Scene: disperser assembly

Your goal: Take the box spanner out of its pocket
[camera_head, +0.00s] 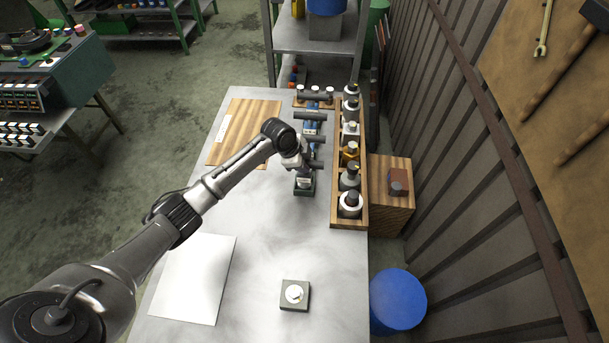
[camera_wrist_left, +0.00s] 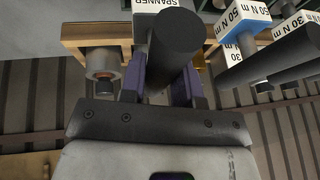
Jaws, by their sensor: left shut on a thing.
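My left gripper (camera_head: 304,166) is at the row of tools along the right of the table. In the left wrist view its two purple fingers (camera_wrist_left: 160,88) are shut on the dark round handle of the box spanner (camera_wrist_left: 178,32). A white block lettered SPANNER (camera_wrist_left: 163,5) shows just beyond the handle. My right gripper is out of view.
Other dark-handled tools stand close by, with blocks lettered 30 N m (camera_wrist_left: 242,18) and 50 N m. A wooden rack (camera_head: 335,216) of several bottle-like items runs along the right. A small grey block (camera_head: 287,304) and white sheet (camera_head: 197,280) lie nearer, with clear table between.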

